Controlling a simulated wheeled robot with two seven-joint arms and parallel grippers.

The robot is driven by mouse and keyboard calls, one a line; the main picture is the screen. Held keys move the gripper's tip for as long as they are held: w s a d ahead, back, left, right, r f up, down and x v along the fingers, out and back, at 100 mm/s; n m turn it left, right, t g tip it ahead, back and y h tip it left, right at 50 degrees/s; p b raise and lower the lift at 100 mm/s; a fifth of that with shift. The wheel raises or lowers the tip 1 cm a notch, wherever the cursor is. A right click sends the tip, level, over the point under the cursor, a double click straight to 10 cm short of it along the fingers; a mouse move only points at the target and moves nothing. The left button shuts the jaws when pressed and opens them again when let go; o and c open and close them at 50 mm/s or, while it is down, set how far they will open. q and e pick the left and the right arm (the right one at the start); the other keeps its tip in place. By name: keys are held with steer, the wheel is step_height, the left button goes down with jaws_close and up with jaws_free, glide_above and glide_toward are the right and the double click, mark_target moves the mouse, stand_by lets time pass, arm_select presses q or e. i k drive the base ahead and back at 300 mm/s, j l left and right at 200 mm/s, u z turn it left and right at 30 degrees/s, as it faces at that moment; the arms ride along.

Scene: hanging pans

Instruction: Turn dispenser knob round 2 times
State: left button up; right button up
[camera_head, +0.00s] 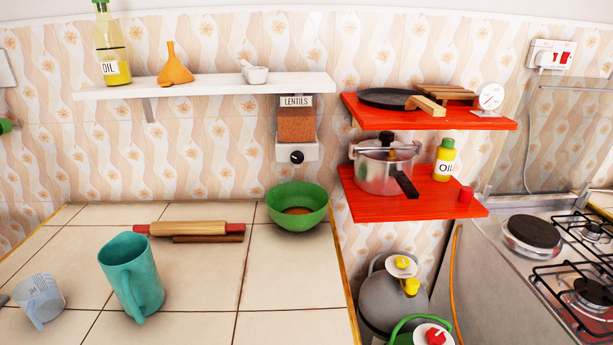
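A lentils dispenser (297,122) hangs on the wall under the right end of the white shelf. It has a clear container with reddish-brown contents and a "LENTILS" label. Its round black knob (297,157) with a white mark sits on the white base below. A green bowl (297,207) stands on the tiled counter under the dispenser, with some brownish contents at its bottom. Neither of my grippers is clearly visible in this view.
The white shelf (205,87) juts out above the counter. Red shelves (430,113) with a pan and pressure cooker (384,168) stand right of the dispenser. A rolling pin (190,229), teal jug (131,275) and measuring cup (39,299) are on the counter (285,285).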

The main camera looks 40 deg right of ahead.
mark_target(296, 157)
steer(key=z, duration=0.45)
steer(key=k+j+z, duration=0.1)
steer(key=z, duration=0.3)
steer(key=k+z, duration=0.15)
steer(key=z, duration=0.75)
steer(key=k+z, duration=0.15)
steer(key=z, duration=0.3)
steer(key=l+z, duration=0.1)
steer(key=z, duration=0.3)
steer(key=k, duration=0.05)
